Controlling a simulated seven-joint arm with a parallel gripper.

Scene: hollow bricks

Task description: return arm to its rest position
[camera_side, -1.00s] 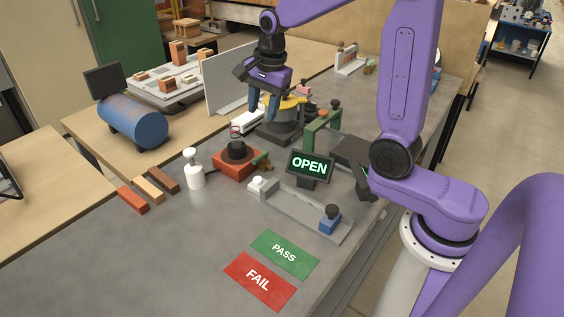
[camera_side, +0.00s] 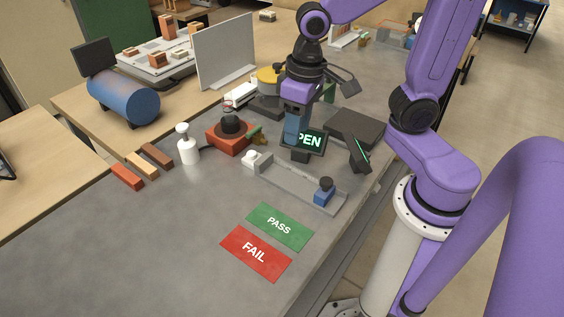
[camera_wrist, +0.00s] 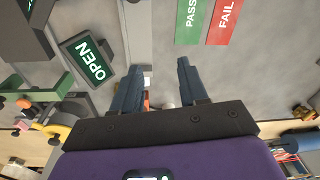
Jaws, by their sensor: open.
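My gripper (camera_side: 297,138) is open and empty, pointing down above the grey bench (camera_side: 130,230). In the side view its blue fingers cover part of the small OPEN display (camera_side: 314,143). In the wrist view the two fingers of my gripper (camera_wrist: 158,78) stand apart with nothing held between them. The OPEN display (camera_wrist: 90,62) is to their left there.
The green PASS mat (camera_side: 280,226) and red FAIL mat (camera_side: 255,253) lie flat at the front. A grey rail fixture (camera_side: 285,183) with a blue block (camera_side: 323,194), an orange block fixture (camera_side: 222,142) and a white bottle (camera_side: 187,148) stand nearby. The front left bench is clear.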

